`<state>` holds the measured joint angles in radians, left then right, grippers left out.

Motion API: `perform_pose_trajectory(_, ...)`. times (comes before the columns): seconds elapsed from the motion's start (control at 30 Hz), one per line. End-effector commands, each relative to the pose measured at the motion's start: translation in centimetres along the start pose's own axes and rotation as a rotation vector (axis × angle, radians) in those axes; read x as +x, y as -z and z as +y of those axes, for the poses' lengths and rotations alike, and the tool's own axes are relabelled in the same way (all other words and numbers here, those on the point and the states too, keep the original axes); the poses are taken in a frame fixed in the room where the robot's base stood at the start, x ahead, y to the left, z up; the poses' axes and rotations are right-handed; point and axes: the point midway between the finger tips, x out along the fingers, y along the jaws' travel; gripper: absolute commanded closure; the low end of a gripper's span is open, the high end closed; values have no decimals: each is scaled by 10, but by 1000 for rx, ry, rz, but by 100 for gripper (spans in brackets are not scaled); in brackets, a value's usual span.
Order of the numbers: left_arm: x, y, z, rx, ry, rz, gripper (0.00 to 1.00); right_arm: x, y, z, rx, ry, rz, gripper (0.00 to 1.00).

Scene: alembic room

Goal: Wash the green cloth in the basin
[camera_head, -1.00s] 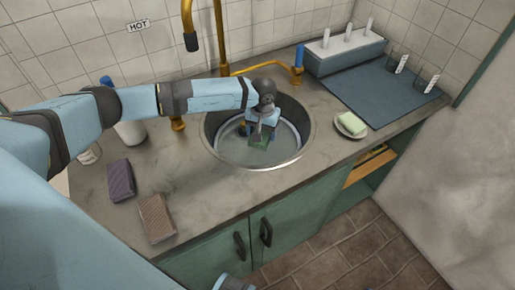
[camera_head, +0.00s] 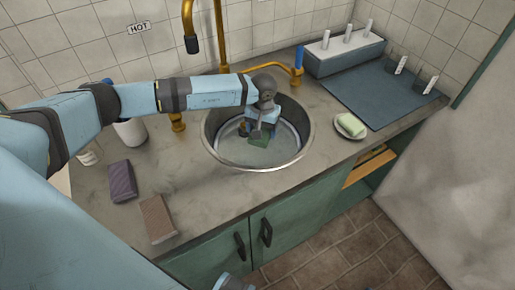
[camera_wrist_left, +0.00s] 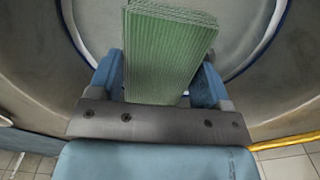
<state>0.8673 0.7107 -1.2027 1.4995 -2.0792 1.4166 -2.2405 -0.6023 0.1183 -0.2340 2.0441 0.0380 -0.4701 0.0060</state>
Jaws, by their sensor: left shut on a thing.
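The round metal basin (camera_head: 302,150) is set into the counter, and a clear surface like water shows low inside it. My left gripper (camera_head: 262,134) reaches down into the basin from above. It is shut on the green cloth (camera_head: 258,142), which hangs low in the basin. In the left wrist view the folded, ribbed green cloth (camera_wrist_left: 165,55) sits between the two blue fingers of the left gripper (camera_wrist_left: 160,85). I cannot tell how much of the cloth is under the water.
A gold faucet (camera_head: 222,35) stands behind the basin. A soap dish with green soap (camera_head: 350,124) is right of it, before a blue mat (camera_head: 385,95) and a rack (camera_head: 345,55). A purple cloth (camera_head: 121,181) and a brown cloth (camera_head: 157,218) lie left. The front counter is clear.

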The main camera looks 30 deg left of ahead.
Motion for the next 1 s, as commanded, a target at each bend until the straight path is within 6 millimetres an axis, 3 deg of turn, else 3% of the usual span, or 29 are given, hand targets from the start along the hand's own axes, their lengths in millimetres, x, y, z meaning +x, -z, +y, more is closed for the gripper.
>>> perform_pose_trajectory(1.0,-103,2,-1,-2,0,3,47,-27,35,-3,-2,-1,-4,43)
